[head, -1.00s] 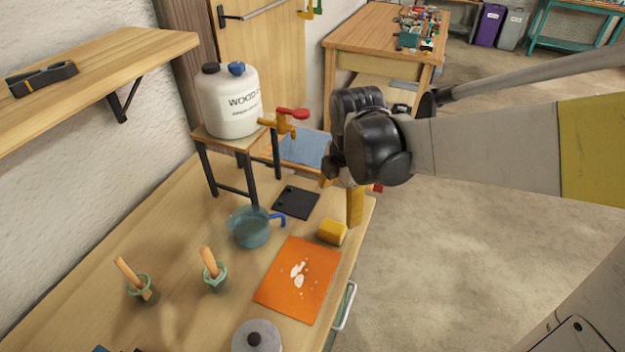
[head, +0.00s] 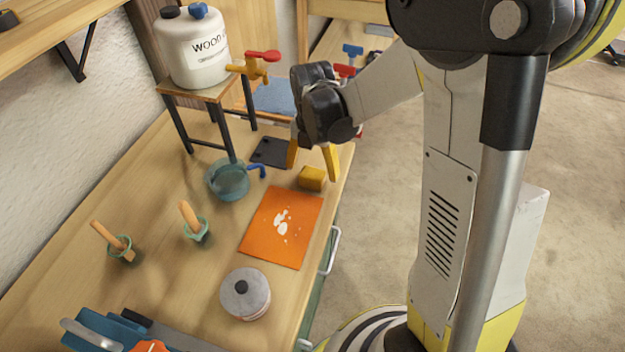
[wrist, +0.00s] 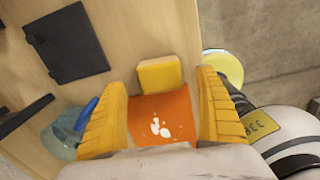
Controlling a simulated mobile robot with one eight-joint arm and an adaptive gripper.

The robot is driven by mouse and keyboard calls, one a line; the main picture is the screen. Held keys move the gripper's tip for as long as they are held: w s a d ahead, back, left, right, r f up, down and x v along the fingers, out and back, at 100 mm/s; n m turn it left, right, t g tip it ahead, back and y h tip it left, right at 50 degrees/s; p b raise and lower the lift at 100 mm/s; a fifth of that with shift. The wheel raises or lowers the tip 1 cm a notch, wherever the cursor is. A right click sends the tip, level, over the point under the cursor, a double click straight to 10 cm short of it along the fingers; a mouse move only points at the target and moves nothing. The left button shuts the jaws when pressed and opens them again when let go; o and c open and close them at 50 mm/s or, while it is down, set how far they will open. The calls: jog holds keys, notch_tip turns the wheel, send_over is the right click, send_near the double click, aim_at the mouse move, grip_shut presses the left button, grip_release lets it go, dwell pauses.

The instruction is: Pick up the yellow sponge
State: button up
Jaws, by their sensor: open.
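The yellow sponge (head: 312,178) is a small block lying on the wooden bench near its right edge, just beyond the orange mat (head: 268,243). My gripper (head: 312,163) is open and empty above the sponge, with its two yellow fingers spread. In the wrist view the sponge (wrist: 160,75) shows between and a little beyond the fingertips of my gripper (wrist: 165,85), apart from both. The orange mat with white spots lies below it there.
A blue-green cup (head: 228,180) and a black plate (head: 272,152) lie left of the sponge. A stand (head: 205,92) holds a white jug (head: 194,48) with a tap. A round lidded tin (head: 245,293) and two small green pots stand nearer. Floor lies right of the bench.

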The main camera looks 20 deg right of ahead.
aim_at(313, 173)
notch_tip(313, 173, down, 4)
jog(key=shift+r+b, duration=0.1)
jog(key=shift+b, duration=0.65)
jog(key=shift+r, duration=0.1)
jog(key=c, duration=1.1)
jog(key=shift+c, duration=0.2)
jog(key=shift+r+p, duration=0.4)
jog(key=shift+r, duration=0.15)
jog(key=r+p, duration=0.1)
jog(key=r, duration=0.1)
jog(key=d+r+p, duration=0.1)
jog(key=r, duration=0.1)
jog(key=shift+s, duration=0.2)
jog(key=s+d+r+p, duration=0.3)
jog(key=s+d+r, duration=0.2)
jog(key=d, duration=0.4)
jog(key=shift+s+r, duration=0.3)
jog(key=shift+r, duration=0.15)
